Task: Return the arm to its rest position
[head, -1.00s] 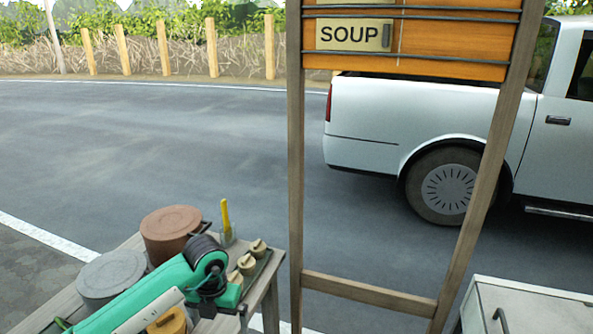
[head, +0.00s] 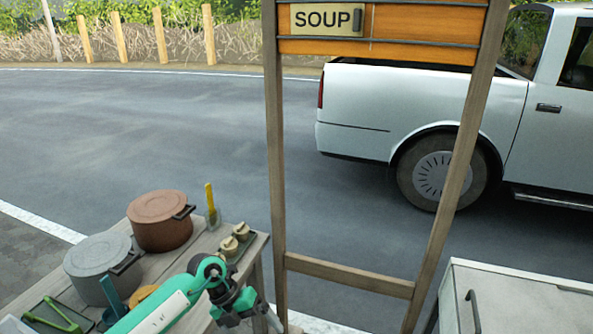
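My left arm, green with a white panel, reaches in from the bottom left over the near part of the wooden table (head: 166,262). Its dark wrist and gripper (head: 242,306) hang low at the table's right end, beside a table leg. The fingers are small and partly hidden, so I cannot tell whether they are open or shut. I see nothing clearly held. My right gripper is not in view.
A brown pot (head: 160,222), a grey pot (head: 97,262), a yellow-handled tool (head: 210,199) and tan jars (head: 230,246) stand around the arm. A wooden sign frame (head: 277,170) rises close right; a white cabinet (head: 525,300) stands bottom right.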

